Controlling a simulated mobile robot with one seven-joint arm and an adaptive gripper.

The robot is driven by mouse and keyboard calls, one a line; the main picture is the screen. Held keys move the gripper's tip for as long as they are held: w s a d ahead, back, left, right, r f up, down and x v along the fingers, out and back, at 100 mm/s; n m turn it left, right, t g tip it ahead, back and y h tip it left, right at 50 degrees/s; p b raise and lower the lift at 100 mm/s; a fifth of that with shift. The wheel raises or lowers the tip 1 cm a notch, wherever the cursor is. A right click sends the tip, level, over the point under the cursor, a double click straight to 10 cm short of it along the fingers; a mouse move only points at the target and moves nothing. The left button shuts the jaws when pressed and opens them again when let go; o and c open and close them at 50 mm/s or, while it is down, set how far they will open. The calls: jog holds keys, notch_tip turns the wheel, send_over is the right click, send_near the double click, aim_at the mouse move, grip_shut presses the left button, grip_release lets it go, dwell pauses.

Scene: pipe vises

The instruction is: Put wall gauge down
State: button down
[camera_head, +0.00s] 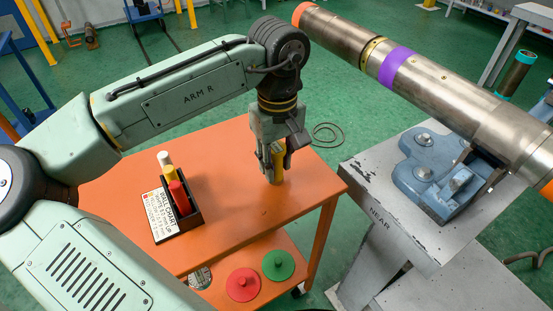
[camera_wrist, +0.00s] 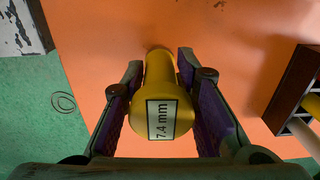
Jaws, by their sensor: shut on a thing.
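The wall gauge is a yellow cylinder (camera_wrist: 162,108) with a white "7.4 mm" label on its end. In the wrist view it stands between the two purple-padded fingers of my gripper (camera_wrist: 165,105). In the head view my gripper (camera_head: 275,160) points down over the right part of the orange table (camera_head: 235,215), shut on the yellow gauge (camera_head: 278,163). The gauge is upright, with its lower end at or just above the tabletop; I cannot tell whether it touches. The fingers hide part of it.
A dark gauge rack (camera_head: 190,219) labelled WALL with white, yellow and red gauges stands left of my gripper. Red (camera_head: 243,284) and green (camera_head: 278,264) discs lie on the lower shelf. A blue pipe vise (camera_head: 440,178) holds a large pipe (camera_head: 430,88) at right. The tabletop around the gripper is clear.

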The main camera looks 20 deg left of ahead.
jog(key=shift+f, duration=0.1)
jog(key=shift+f, duration=0.1)
jog(key=c, duration=1.3)
grip_release()
notch_tip(320, 180, up, 12)
jog(key=shift+r+b, duration=0.25)
jog(key=shift+b, duration=0.1)
